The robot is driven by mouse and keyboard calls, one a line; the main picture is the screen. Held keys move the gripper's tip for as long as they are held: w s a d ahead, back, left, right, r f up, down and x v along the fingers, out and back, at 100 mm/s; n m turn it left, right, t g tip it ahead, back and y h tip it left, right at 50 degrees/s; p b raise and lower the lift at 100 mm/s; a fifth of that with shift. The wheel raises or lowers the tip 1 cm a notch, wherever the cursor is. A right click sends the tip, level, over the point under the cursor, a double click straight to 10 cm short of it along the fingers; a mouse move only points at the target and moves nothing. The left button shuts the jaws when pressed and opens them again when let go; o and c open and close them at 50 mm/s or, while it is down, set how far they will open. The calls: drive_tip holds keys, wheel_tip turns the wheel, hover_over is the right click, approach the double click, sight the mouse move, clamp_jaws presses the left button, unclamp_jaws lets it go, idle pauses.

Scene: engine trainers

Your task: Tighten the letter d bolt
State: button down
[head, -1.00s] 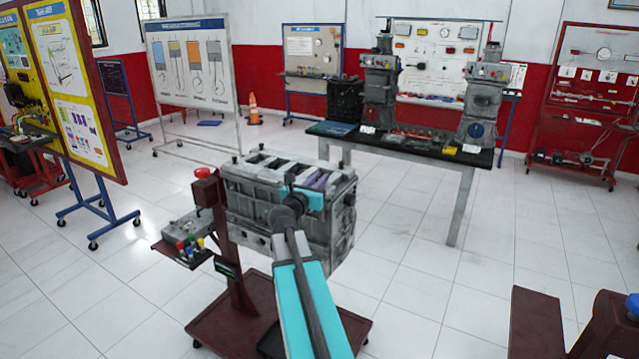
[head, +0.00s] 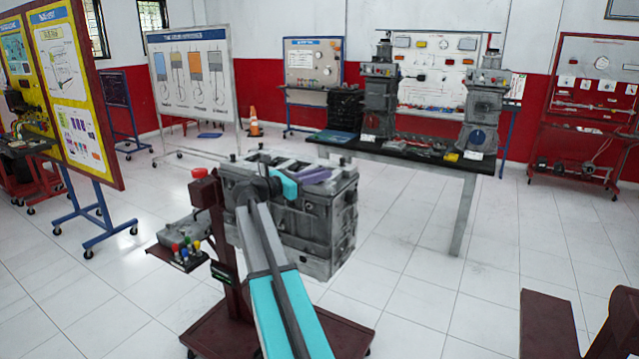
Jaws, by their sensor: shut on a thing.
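The grey engine block (head: 322,222) stands on a dark red wheeled stand in the middle of the head view. Small dark bolts stick up at its top edge, one at the back left corner (head: 233,157). I cannot read any letter, so I cannot tell which is the letter d bolt. My arm reaches from the bottom of the view to the block's top. My gripper (head: 318,175), purple-grey past the teal wrist link, is over the top right part of the block. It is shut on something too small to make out. Its fingertips and any contact are unclear.
A control box with coloured knobs (head: 184,250) and a red button (head: 199,173) sit at the stand's left. A black-topped table (head: 400,152) with engine parts stands behind. A brown-red object (head: 550,325) is at the lower right. Tiled floor between is clear.

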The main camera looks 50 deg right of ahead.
drive_tip(key=shift+w+d+f+m+g+y+b, duration=0.1)
drive_tip(key=shift+m+g+y+b, duration=0.6)
drive_tip(key=shift+m+g+b, duration=0.8)
drive_tip(key=shift+w+d+f+m+g+y+b, duration=0.1)
drive_tip(key=shift+m+g+y+b, duration=0.7)
drive_tip(key=shift+g+b, duration=1.2)
drive_tip(key=m+g+y+b, duration=0.1)
drive_tip(key=b, duration=0.1)
drive_tip(key=shift+s+a+r+m+b, duration=0.1)
drive_tip(key=shift+s+m+b, duration=0.05)
drive_tip(key=shift+m+b, duration=0.25)
drive_tip(key=shift+g+y, duration=0.4)
drive_tip(key=shift+g, duration=0.1)
drive_tip(key=shift+s+r+m+y+b, duration=0.1)
drive_tip(key=shift+m+y+b, duration=0.2)
drive_tip(key=shift+b, duration=0.05)
drive_tip(key=c, duration=1.7)
unclamp_jaws()
drive_tip(key=shift+a, duration=0.15)
